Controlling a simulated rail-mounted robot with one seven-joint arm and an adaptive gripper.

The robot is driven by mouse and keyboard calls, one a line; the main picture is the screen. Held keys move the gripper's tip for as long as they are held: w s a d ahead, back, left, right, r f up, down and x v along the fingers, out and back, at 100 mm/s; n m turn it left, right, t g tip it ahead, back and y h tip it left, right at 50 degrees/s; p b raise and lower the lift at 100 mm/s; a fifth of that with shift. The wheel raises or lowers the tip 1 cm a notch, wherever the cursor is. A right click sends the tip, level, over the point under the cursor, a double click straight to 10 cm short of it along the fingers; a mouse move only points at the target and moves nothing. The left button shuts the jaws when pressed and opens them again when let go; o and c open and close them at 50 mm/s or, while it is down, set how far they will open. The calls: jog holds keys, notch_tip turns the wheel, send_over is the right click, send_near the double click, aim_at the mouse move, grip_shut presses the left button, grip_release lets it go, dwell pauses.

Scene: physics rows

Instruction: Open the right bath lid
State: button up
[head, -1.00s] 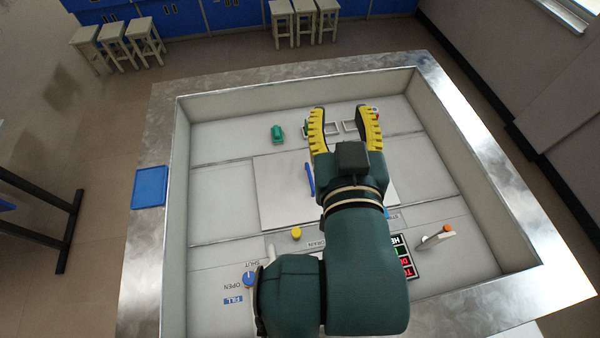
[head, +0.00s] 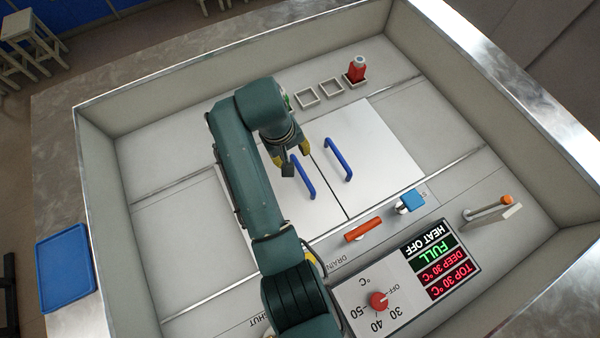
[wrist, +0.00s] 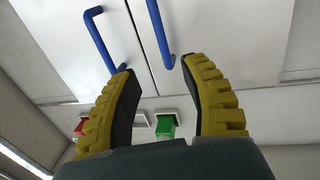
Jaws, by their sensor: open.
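Two flat white lids lie side by side with a seam between them in the head view. The right lid in the head view (head: 385,150) has a blue bar handle (head: 338,160); the left lid (head: 325,208) has another blue handle (head: 302,177). My gripper (head: 291,160) is open, pointing down near the left handle. In the wrist view the fingers (wrist: 157,68) are apart with nothing between them; one blue handle (wrist: 160,35) shows beyond the fingertips and the other (wrist: 98,35) to their left. Contact with a handle cannot be told. My arm hides part of the left lid.
A red bottle (head: 356,70) stands in one of several square holders at the back; a green item (wrist: 165,126) shows in the wrist view. An orange handle (head: 363,229), blue block (head: 410,202) and display panel (head: 435,262) lie in front. Walls (head: 250,60) surround the basin.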

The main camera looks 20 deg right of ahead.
aim_at(302, 174)
jog(key=d+f, duration=0.1)
jog(key=f, duration=0.4)
jog(key=d+f+b, duration=0.1)
jog(key=f, duration=0.4)
jog(key=d+f+b, duration=0.1)
jog(key=f, duration=0.4)
jog(key=shift+w, duration=0.1)
grip_shut()
jog(key=shift+f, duration=0.1)
